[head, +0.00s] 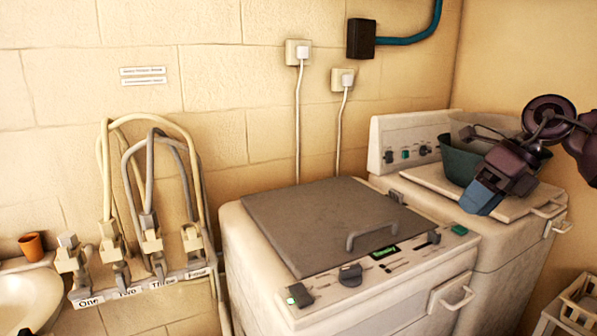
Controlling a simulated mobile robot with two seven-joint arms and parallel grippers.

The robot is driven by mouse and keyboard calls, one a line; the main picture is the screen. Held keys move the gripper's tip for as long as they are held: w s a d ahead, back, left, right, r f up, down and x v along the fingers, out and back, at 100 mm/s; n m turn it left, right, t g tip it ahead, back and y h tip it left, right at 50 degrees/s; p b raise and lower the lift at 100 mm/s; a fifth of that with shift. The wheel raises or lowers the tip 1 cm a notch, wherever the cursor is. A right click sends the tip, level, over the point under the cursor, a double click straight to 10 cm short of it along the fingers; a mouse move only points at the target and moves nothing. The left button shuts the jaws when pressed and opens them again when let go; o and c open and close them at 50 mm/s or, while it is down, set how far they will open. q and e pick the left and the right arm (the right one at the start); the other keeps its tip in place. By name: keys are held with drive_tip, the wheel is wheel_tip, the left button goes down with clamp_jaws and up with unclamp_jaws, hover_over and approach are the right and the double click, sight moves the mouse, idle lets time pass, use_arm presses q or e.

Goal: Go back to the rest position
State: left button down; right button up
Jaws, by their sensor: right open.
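My right gripper (482,198) comes in from the right, with dark links and blue fingertips pointing down and to the left. It is open, and nothing shows between its fingers. It is in front of the green tub (460,160) that stands on the right-hand machine (418,178), and hides part of the tub and lid. I cannot tell whether it touches either. My left gripper is not in view.
A washing machine with a grey lid (325,217) and handle stands in the middle. Labelled taps with hoses (150,235), an orange cup (31,246) and a basin (25,296) are at left. A pale crate (577,308) is at lower right.

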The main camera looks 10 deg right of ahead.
drive_tip(key=a+f+m+t+y+b, duration=0.1)
drive_tip(key=a+f+m+t+y, duration=0.5)
drive_tip(key=f, duration=0.5)
drive_tip(key=a+f+m+t+y+b, duration=0.1)
drive_tip(key=a+f+m+t+y, duration=0.3)
drive_tip(key=a+f+m, duration=0.55)
drive_tip(key=s+d+f+m+h+b, duration=0.1)
drive_tip(key=s+f+m+h, duration=0.7)
drive_tip(key=f+m, duration=0.4)
drive_tip(key=s+d+f+m+h, duration=0.2)
drive_tip(key=s+f+m+h, duration=0.5)
drive_tip(key=s+f+m, duration=0.4)
wheel_tip(320, 180, down, 6)
drive_tip(key=shift+d+f+m+g+h+b, duration=0.15)
drive_tip(key=shift+m+g+h+b, duration=0.2)
drive_tip(key=shift+g+h, duration=0.05)
idle(1.0)
